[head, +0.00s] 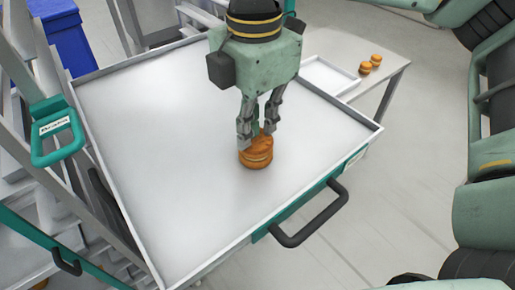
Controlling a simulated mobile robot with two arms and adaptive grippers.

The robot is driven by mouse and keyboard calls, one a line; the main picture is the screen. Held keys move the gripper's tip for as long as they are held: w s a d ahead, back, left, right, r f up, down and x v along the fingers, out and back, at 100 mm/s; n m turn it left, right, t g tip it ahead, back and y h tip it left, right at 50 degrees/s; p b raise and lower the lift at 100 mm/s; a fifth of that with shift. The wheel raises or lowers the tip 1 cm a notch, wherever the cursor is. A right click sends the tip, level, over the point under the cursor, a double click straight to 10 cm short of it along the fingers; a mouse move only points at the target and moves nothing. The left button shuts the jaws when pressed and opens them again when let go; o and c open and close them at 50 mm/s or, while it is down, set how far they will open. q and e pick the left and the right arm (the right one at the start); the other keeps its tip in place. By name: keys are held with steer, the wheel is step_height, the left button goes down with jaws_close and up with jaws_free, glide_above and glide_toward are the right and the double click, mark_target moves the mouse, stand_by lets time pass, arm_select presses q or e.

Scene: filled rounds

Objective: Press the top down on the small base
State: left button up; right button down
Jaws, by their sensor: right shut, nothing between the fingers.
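An orange-brown filled round (257,158) sits on the white tray top (170,150) of a cart, right of the tray's middle. It looks like a top lying on a small base, with a paler band between them. My right gripper (257,136) points down right over it, fingers shut with nothing held. The fingertips are at the round's upper side and hide part of it; I cannot tell whether they touch or press it. My left gripper is not in view.
A side table (385,88) at the upper right holds a small white tray (322,74) and two more rounds (370,64). The tray top has raised rims and is otherwise clear. A black handle (308,217) sticks out in front. A blue bin (68,38) stands at the upper left.

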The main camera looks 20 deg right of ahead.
steer(key=p, duration=0.3)
steer(key=shift+s+f, duration=0.1)
steer(key=shift+f, duration=0.15)
stand_by(5.7)
step_height(320, 180, up, 3)
steer(key=p, duration=0.4)
steer(key=shift+r, duration=0.1)
steer(key=shift+r+p, duration=0.65)
steer(key=shift+r, duration=1.85)
